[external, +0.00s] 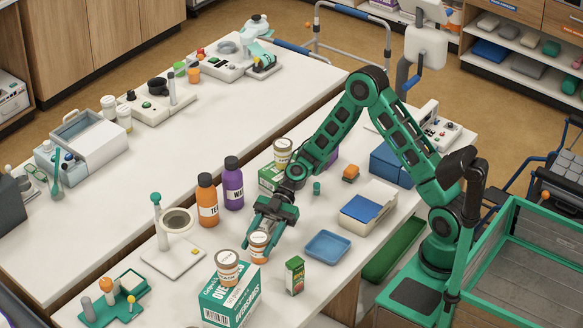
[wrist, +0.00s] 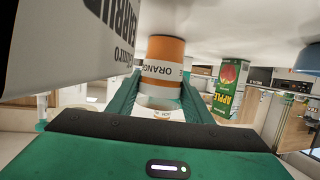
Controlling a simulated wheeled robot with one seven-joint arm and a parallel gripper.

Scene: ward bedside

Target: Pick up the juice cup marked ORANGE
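The ORANGE juice cup (external: 259,246), orange with a white label band and pale lid, is upright on the near table or very close above it. In the wrist view the ORANGE cup (wrist: 166,50) shows its name, between the two green fingers. My gripper (external: 262,238) points down at the cup from above, with one finger on each side of the upper part. The fingers (wrist: 160,95) lie close along the cup's sides. I cannot tell whether they press on it. A similar orange-and-white cup (external: 228,264) stands on the green-and-white glove box (external: 229,298), left of my gripper.
A green APPLE carton (external: 294,276) stands right of the cup, also in the wrist view (wrist: 229,88). A blue tray (external: 327,247) lies behind it. Orange (external: 207,200) and purple (external: 233,184) bottles stand behind left. A white stand (external: 174,257) is left.

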